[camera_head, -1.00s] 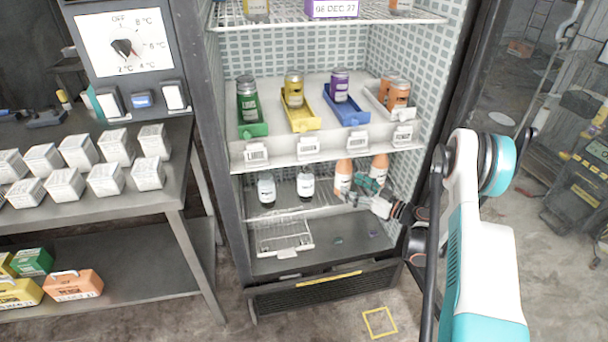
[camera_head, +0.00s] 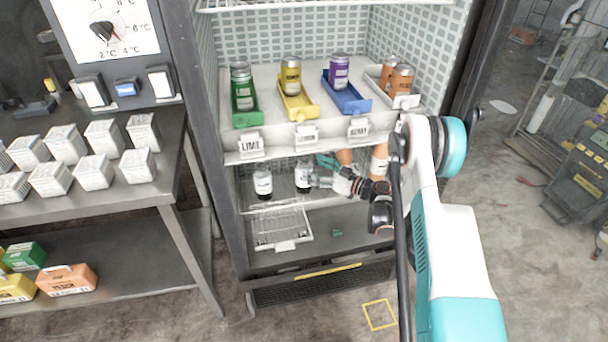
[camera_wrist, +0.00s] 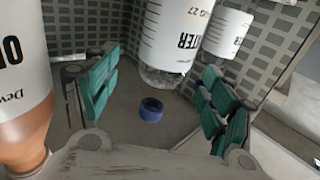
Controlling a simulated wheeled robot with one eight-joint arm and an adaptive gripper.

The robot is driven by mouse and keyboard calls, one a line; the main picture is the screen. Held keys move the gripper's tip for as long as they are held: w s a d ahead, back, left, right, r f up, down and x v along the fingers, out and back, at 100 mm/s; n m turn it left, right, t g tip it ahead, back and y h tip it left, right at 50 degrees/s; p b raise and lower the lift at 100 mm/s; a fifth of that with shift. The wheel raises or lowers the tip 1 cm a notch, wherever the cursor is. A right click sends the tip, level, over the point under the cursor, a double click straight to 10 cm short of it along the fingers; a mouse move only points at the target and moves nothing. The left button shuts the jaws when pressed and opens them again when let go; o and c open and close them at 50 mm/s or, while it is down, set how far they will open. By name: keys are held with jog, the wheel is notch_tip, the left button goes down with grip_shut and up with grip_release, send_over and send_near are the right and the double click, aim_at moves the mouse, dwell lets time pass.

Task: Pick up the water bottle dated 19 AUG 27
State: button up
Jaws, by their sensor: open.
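In the wrist view, a clear bottle (camera_wrist: 176,38) with a white label stands ahead, roughly in line with the gap between the jaws. Its label reads "...ATER" and the visible end of its date reads "...G 27"; the day is cut off. A second white-labelled bottle (camera_wrist: 228,30) is behind it to the right. My gripper (camera_wrist: 158,95) is open and empty, its green finger pads apart from the bottle. In the head view, my gripper (camera_head: 325,172) is on the lower shelf level, close to the right of a white-labelled bottle (camera_head: 304,176). Another such bottle (camera_head: 263,182) stands further left.
An orange-liquid bottle (camera_wrist: 22,85) is close beside the left finger. A blue cap (camera_wrist: 151,110) lies below the jaws. Orange bottles (camera_head: 379,165) stand right of my gripper in the head view. A shelf with can trays (camera_head: 298,110) is above; a wire rack (camera_head: 280,225) is below.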

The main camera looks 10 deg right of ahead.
aim_at(304, 163)
jog(key=b+x, duration=0.2)
jog(key=x, duration=0.2)
jog(key=shift+w+a+f, duration=0.1)
jog(key=shift+a, duration=0.3)
jog(key=c, duration=1.6)
jog(key=shift+r, duration=0.3)
